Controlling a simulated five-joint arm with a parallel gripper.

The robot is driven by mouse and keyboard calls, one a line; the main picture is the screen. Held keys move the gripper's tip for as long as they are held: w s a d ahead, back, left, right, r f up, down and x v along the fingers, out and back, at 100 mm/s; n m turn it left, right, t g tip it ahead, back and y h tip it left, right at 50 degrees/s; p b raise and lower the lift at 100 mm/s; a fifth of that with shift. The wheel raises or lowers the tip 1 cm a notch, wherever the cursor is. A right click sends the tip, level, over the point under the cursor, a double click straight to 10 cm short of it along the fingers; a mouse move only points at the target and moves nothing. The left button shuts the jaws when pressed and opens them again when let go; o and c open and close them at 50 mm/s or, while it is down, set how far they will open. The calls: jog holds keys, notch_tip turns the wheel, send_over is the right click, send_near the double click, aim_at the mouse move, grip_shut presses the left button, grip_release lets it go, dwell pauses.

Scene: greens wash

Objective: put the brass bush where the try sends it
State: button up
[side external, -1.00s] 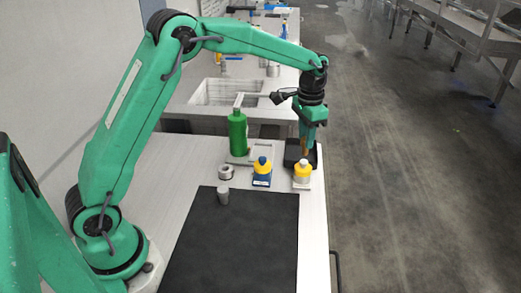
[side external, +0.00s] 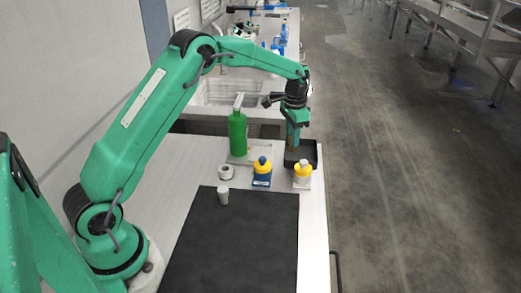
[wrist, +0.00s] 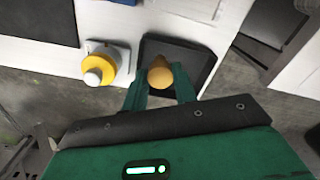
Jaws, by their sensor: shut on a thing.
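The brass bush (wrist: 160,74) shows as a rounded golden-brown piece between the fingertips of my gripper (wrist: 160,88) in the wrist view. My gripper is shut on it. In the side view my gripper (side external: 292,150) points down at the left part of a black square tray (side external: 309,150), and the bush is only a small brownish patch at the tips. In the wrist view the bush overlaps the black tray (wrist: 198,60). I cannot tell whether the bush touches the tray floor or hangs above it.
A green bottle (side external: 237,132), a grey ring (side external: 226,172) and a grey cylinder (side external: 223,196) stand further left. The dark mat (side external: 235,245) is mostly clear.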

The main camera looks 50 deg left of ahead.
jog(key=shift+f, duration=1.9)
jog(key=shift+f, duration=0.15)
jog(key=o, duration=1.1)
jog(key=shift+c, duration=0.2)
notch_tip(320, 180, up, 12)
jog(key=shift+r, duration=0.2)
jog(key=shift+r, duration=0.1)
